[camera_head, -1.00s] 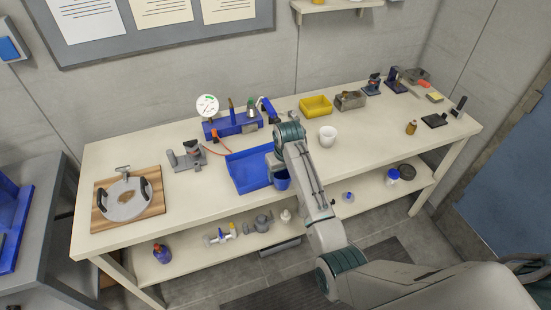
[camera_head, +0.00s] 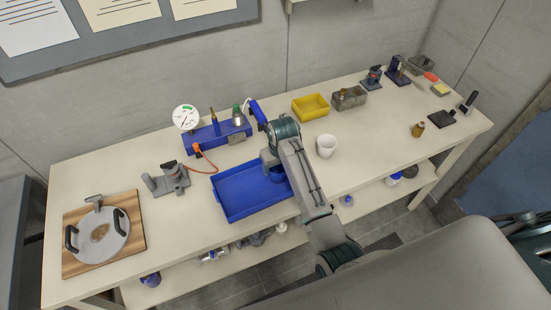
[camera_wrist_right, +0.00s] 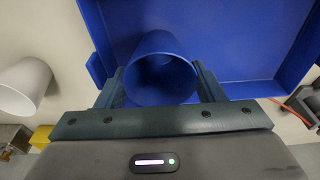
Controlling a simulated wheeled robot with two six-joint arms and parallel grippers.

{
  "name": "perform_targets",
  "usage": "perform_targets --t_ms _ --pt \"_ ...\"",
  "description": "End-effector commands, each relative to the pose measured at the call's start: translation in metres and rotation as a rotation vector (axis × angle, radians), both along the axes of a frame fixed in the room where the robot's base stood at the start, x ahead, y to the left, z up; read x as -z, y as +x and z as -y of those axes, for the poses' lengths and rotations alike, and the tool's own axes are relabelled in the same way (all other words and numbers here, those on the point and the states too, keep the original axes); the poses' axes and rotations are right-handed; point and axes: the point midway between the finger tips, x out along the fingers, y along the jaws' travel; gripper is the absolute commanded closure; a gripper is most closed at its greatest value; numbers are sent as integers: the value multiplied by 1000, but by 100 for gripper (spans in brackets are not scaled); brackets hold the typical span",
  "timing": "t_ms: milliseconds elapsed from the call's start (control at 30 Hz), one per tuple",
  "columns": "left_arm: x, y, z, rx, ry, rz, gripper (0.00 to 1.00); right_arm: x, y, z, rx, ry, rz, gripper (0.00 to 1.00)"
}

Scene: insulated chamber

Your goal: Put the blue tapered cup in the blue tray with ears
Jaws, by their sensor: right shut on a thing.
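The blue tapered cup (camera_wrist_right: 160,75) is between the fingers of my right gripper (camera_wrist_right: 160,88), which is shut on it. In the head view the cup (camera_head: 277,174) shows only in part beside my right gripper (camera_head: 270,163), over the right end of the blue tray with ears (camera_head: 232,212). In the wrist view the blue tray (camera_wrist_right: 230,40) lies behind the cup, with one ear to the left of the cup. I cannot tell whether the cup touches the tray floor. My arm hides the tray's right end. My left gripper is not in view.
A white cup (camera_head: 326,146) stands right of my arm. A blue gauge stand (camera_head: 218,134) with a red cable is behind the tray. A yellow bin (camera_head: 310,107) and a grey box (camera_head: 349,98) stand farther back. A wooden board (camera_head: 78,262) is at the left.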

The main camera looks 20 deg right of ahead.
Motion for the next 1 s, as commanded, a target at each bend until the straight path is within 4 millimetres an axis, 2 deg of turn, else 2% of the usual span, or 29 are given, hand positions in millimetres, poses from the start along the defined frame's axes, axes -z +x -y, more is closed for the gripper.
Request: perform_targets --t_ms 67,267,300,367,400,767,867,1000 --pt "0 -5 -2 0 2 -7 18 9 -8 -1 0 0 -1 63" --pt "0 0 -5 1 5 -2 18 9 -8 -1 0 0 2 63" --pt "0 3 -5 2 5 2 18 10 -8 -1 0 0 2 30" --pt "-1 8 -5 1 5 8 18 10 -8 -1 0 0 1 18" --pt "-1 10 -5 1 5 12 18 10 -8 -1 0 0 1 16" --pt "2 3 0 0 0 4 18 3 -8 0 0 1 4 16" --pt "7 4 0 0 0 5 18 -10 -10 0 0 0 6 16" --pt "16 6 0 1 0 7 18 -39 -14 1 0 0 8 16"
